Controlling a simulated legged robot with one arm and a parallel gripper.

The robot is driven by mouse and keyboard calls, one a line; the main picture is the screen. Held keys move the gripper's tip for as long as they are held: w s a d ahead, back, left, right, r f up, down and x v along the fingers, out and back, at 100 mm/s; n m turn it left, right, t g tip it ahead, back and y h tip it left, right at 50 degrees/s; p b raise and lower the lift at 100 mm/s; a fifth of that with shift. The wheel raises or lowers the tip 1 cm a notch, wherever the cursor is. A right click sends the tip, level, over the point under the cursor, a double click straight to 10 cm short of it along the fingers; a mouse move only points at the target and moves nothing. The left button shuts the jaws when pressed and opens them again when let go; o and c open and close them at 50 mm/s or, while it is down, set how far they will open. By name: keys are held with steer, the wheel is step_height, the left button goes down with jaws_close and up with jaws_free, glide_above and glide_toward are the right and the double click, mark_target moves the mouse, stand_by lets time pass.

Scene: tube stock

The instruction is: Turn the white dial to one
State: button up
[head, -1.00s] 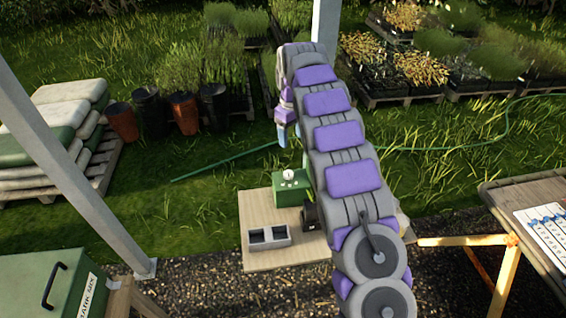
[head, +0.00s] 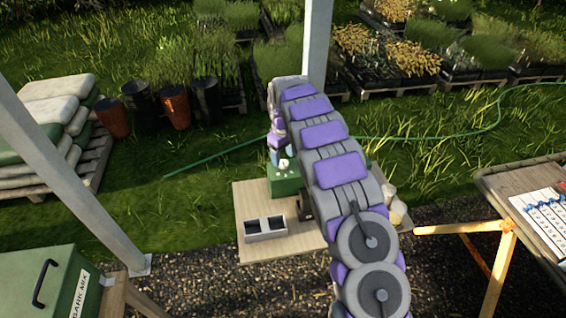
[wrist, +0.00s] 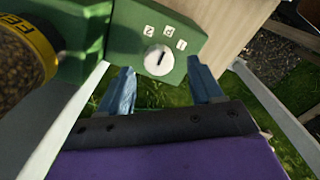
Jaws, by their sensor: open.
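The white dial (wrist: 158,60) is a round knob with a dark pointer slot, set on the face of a green box (wrist: 118,38). Number tiles sit above it, with the 1 tile (wrist: 181,45) at the right end and the 2 tile (wrist: 149,31) at the left. In the head view the box (head: 284,186) stands on the wooden board, partly hidden by my arm. My gripper (wrist: 158,88) is open, its two blue fingers on either side below the dial, with nothing between them. Whether a finger touches the box is unclear.
A jar with a yellow label (wrist: 32,28) is close on the left in the wrist view. A white post (head: 316,45) rises behind my arm. A table (head: 520,185) stands at right.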

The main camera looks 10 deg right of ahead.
mark_target(284, 163)
steer(key=shift+d+f, duration=0.15)
steer(key=shift+f, duration=1.35)
steer(key=c, duration=1.1)
steer(key=shift+o, duration=0.2)
steer(key=shift+r+m, duration=0.1)
steer(key=shift+m, duration=0.2)
steer(key=m+p, duration=0.2)
steer(key=shift+r+m, duration=0.1)
steer(key=shift+m, duration=0.2)
steer(key=shift+m+p, duration=1.6)
steer(key=shift+m, duration=1.2)
